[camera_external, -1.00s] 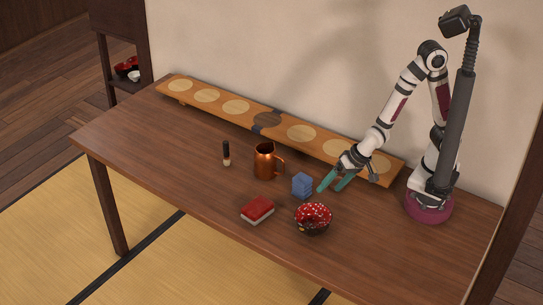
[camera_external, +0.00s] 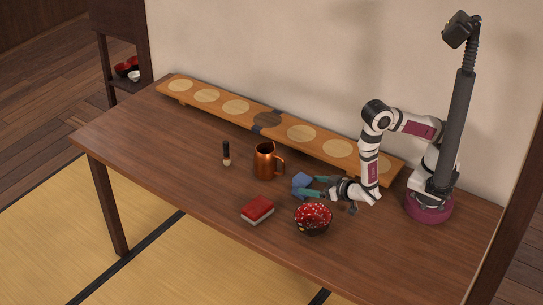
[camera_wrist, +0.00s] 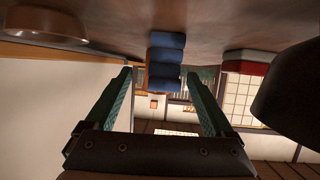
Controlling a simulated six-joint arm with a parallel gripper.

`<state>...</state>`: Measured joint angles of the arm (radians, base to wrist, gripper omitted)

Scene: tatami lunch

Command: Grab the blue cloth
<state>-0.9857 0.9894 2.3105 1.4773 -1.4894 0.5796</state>
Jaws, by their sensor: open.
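The blue cloth (camera_external: 300,180) is a small folded stack on the table, between the copper mug and the red bowl. My gripper (camera_external: 313,186) is low over the table at its right, with teal fingers open and pointing left at it. One finger covers part of the cloth in the external view. In the wrist view the cloth (camera_wrist: 166,60) is upright in layers, straight ahead in the gap between the open fingertips (camera_wrist: 157,76). Whether the fingertips touch it or reach past its near side I cannot tell.
A copper mug (camera_external: 266,161) stands behind the cloth. A red patterned bowl (camera_external: 313,217) is close in front of my gripper. A red-and-white block (camera_external: 258,209) lies front left, and a small brush (camera_external: 226,154) farther left. A long wooden board (camera_external: 235,106) runs along the wall.

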